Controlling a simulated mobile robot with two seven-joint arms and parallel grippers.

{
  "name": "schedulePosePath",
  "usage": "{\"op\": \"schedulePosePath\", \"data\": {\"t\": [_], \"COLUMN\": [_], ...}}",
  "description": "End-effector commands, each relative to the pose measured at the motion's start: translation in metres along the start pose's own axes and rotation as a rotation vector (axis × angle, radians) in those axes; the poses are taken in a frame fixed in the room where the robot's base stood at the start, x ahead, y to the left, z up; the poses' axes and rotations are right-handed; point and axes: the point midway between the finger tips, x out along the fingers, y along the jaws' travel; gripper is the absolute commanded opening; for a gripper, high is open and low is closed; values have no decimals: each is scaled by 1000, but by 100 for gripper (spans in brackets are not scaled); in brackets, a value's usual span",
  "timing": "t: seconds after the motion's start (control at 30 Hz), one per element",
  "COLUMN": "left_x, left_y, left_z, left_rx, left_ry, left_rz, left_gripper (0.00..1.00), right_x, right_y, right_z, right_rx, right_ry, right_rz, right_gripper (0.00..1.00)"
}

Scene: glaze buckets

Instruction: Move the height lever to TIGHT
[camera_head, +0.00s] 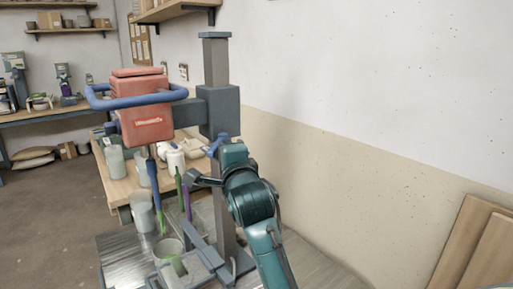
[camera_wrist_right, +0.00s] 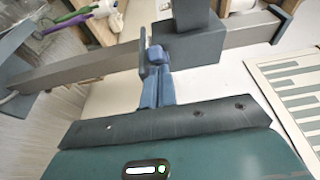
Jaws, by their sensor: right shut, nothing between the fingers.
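The mixer stand has a grey column (camera_head: 216,62) with a dark sliding block (camera_head: 219,108) that carries the red mixer head (camera_head: 146,122). My right gripper (camera_head: 217,142) is at the end of the teal arm, just below the block. In the right wrist view my right gripper (camera_wrist_right: 157,73) is shut and empty, its blue-grey fingers close beside the block (camera_wrist_right: 191,42). I cannot tell whether they touch it. The height lever cannot be told apart clearly from the fingers, and no TIGHT mark is readable. My left gripper is not in view.
A blue ring handle (camera_head: 137,101) surrounds the mixer head. A clear bucket (camera_head: 168,252) with green content stands below on the stand's base. A wooden bench (camera_head: 118,188) with jars is behind. The wall is close on the right, with boards (camera_head: 480,245) leaning there.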

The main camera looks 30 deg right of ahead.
Motion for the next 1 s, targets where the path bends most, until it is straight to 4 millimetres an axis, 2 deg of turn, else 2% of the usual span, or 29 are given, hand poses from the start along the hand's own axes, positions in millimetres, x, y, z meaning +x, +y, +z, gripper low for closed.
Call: {"op": "schedulePosePath", "data": {"t": [0.4, 1.0], "left_x": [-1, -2], "left_y": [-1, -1], "left_z": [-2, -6], "left_rx": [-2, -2], "left_ry": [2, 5], "left_rz": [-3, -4], "left_gripper": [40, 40], "right_x": [2, 5], "right_y": [0, -2], "right_z": [10, 9], "right_rx": [1, 3], "right_ry": [-5, -12], "right_rz": [-1, -2], "right_gripper": [0, 0]}}
